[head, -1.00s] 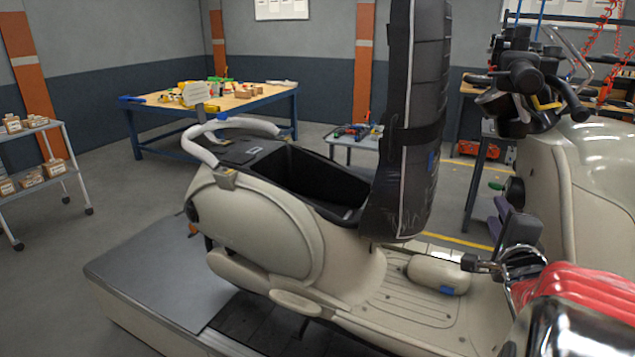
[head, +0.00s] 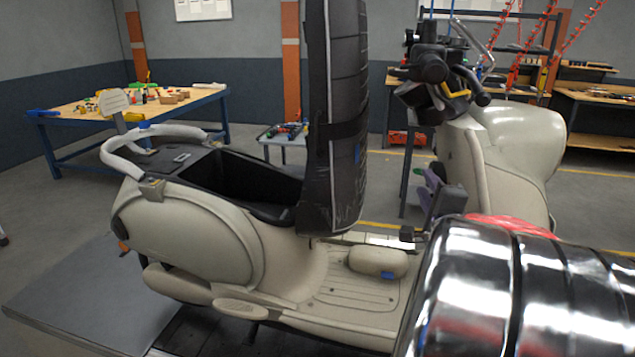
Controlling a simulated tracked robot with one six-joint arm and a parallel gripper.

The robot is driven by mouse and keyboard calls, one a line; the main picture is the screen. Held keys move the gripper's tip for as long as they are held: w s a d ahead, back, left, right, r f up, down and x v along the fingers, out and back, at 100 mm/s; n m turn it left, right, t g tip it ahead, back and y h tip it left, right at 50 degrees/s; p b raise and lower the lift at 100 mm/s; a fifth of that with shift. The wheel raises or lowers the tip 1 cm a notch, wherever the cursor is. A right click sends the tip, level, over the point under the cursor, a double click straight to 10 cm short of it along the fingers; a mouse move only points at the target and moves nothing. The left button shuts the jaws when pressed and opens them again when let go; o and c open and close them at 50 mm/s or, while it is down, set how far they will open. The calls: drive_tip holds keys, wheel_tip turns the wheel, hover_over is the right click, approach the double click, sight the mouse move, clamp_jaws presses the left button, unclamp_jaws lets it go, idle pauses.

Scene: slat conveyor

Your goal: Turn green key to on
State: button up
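The green key (head: 418,171) shows as a small green spot on the inner side of the cream scooter's front shield (head: 497,180). It is partly hidden, and its turn position cannot be made out. My gripper (head: 427,188), with purple-grey fingers, is beside the key, just below and right of it in the head view. Whether the fingers touch the key cannot be told. The fingers overlap in this view, so their gap is not clear. The scooter (head: 215,230) stands upright with its seat (head: 335,130) raised.
The handlebars (head: 440,75) are above my gripper. The raised seat stands to its left. My chrome and red arm covers the lower right. The scooter stands on a grey platform (head: 75,290). A workbench (head: 75,112) and a small table (head: 283,140) stand behind.

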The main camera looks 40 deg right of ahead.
drive_tip(key=x, duration=1)
drive_tip(key=shift+w+d, duration=0.25)
clamp_jaws()
idle(0.5)
